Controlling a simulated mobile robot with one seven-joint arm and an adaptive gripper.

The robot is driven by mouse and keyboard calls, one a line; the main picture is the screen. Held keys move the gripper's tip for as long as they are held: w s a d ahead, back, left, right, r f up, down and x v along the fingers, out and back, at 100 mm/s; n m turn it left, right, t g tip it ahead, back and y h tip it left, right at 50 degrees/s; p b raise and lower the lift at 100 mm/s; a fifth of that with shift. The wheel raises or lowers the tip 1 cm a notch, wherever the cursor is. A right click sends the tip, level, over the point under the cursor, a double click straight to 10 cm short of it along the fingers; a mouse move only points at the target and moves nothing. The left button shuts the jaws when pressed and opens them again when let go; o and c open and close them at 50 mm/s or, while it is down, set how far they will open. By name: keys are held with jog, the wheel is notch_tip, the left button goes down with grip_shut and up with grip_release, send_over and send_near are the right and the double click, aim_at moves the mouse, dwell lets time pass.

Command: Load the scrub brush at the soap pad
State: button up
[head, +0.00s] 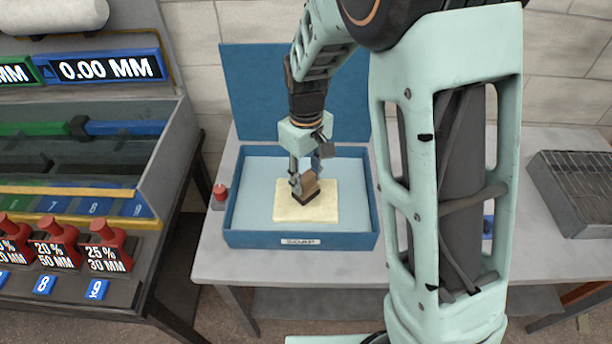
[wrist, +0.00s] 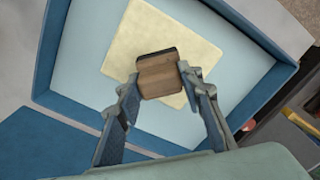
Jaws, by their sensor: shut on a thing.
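The scrub brush (head: 309,187) has a brown wooden block with a dark lower part. My gripper (head: 304,181) is shut on it, and the wrist view shows the fingers (wrist: 159,82) on both sides of the wooden block (wrist: 160,75). The soap pad (head: 327,208) is a pale yellow square in the blue tray labelled SOAP (head: 245,240). The brush is over the pad's middle, with its dark side down at or just above the surface. I cannot tell for certain whether it touches. The pad also shows in the wrist view (wrist: 140,30).
The tray stands on a grey table (head: 215,262) with its blue lid (head: 245,85) raised behind. A red button (head: 220,192) is left of the tray. A bench with red weights (head: 105,245) and blue displays stands further left. A grey metal box (head: 575,190) is at right.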

aim_at(306, 176)
jog(key=shift+f+b, duration=0.45)
jog(key=shift+f, duration=0.1)
dwell(1.3)
jog(key=shift+r+p, duration=2.5)
jog(key=shift+r, duration=1.05)
